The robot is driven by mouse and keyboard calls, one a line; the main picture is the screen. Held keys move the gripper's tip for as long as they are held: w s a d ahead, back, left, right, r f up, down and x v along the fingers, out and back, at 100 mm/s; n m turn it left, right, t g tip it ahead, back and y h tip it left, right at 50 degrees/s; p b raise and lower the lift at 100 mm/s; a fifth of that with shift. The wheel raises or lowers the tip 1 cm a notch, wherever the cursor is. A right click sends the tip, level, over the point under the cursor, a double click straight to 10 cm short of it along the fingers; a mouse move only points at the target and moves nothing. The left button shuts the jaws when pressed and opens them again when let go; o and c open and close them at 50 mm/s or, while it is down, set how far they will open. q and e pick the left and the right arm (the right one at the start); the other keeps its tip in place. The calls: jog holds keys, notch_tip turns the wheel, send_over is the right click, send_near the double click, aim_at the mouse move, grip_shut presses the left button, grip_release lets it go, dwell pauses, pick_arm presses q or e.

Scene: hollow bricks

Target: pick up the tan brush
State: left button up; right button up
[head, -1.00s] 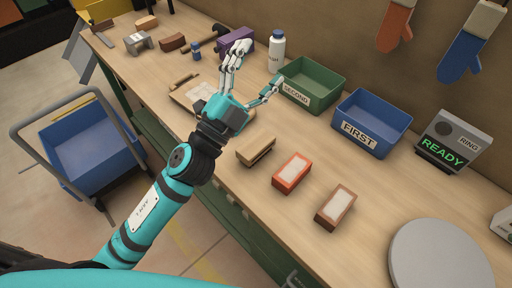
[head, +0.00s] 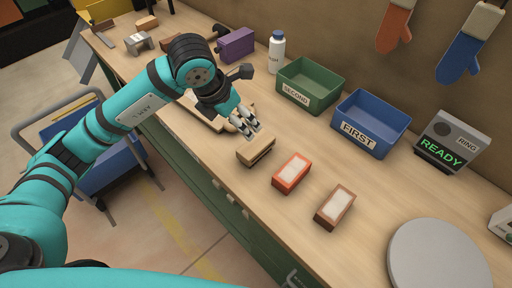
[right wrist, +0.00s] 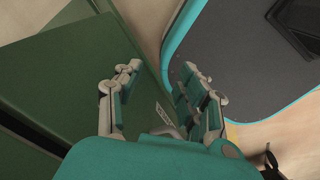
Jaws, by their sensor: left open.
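The tan brush (head: 254,153) is a block with a tan top. It lies on the workbench (head: 290,235), left of an orange-red block with a pale top (head: 291,172). My left gripper (head: 248,127) is open. In the head view its fingertips point down at the far end of the brush and overlap its edge; I cannot tell whether they touch it. My right gripper (right wrist: 158,88) shows only in the right wrist view, fingers apart and nothing between them.
A brown block with a pale top (head: 335,206) lies to the right. The green bin marked SECOND (head: 308,103), blue bin marked FIRST (head: 370,145) and READY panel (head: 451,139) stand behind. A white bottle (head: 276,52) and purple block (head: 236,44) stand farther back.

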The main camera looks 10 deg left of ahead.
pick_arm(q)
jog(key=p, duration=0.2)
send_near(256, 144)
jog(key=x, duration=0.4)
jog(key=shift+w+a+f, duration=0.15)
jog(key=shift+w+f, duration=0.1)
jog(key=shift+f, duration=0.05)
jog(key=shift+w+d+f+p, duration=0.15)
jog(key=shift+d+f+p, duration=0.05)
jog(key=shift+f+p, duration=0.4)
jog(key=p+x, duration=0.1)
jog(key=x, duration=0.2)
jog(key=shift+d+f, duration=0.2)
jog(key=shift+f, duration=0.05)
jog(key=shift+w+f, duration=0.15)
jog(key=shift+f, duration=0.2)
jog(key=shift+f, duration=0.2)
jog(key=shift+c, duration=0.4)
